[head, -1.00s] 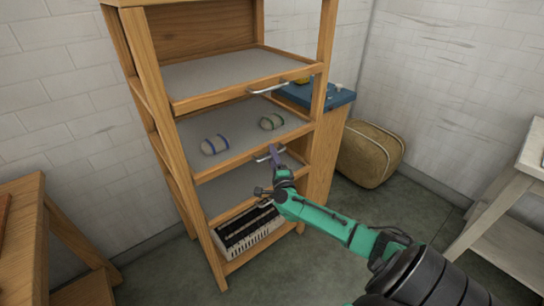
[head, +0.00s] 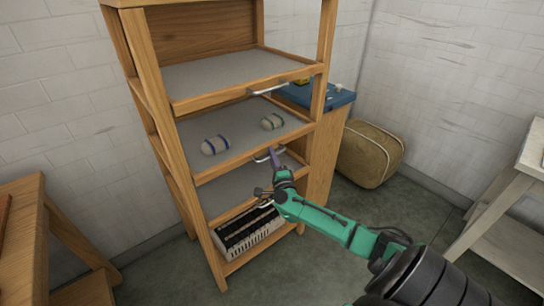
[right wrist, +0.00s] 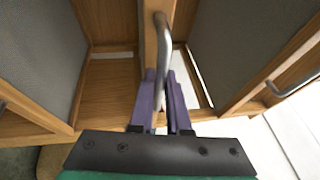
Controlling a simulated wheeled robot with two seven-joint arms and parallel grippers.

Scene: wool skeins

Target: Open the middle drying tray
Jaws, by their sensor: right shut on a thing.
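The middle drying tray (head: 235,159) is a grey mesh panel with a wooden front rail, set in a tall wooden rack. Its front looks about flush with the rack's posts. A blue-banded skein (head: 215,145) and a green-banded skein (head: 272,122) lie on it. Its curved metal handle (head: 261,158) is on the front rail. My right gripper (head: 275,157), with purple fingers, is at this handle and shut on it. In the right wrist view the metal handle (right wrist: 163,40) runs down between the fingers (right wrist: 164,98). My left gripper is not in view.
An upper tray (head: 240,97) with its own handle (head: 268,90) is above, and a lower tray (head: 240,190) below. A slotted crate (head: 250,238) sits at the rack's bottom. A blue-topped cabinet (head: 325,150) and tan bag (head: 368,155) stand right. Wooden tables flank both sides.

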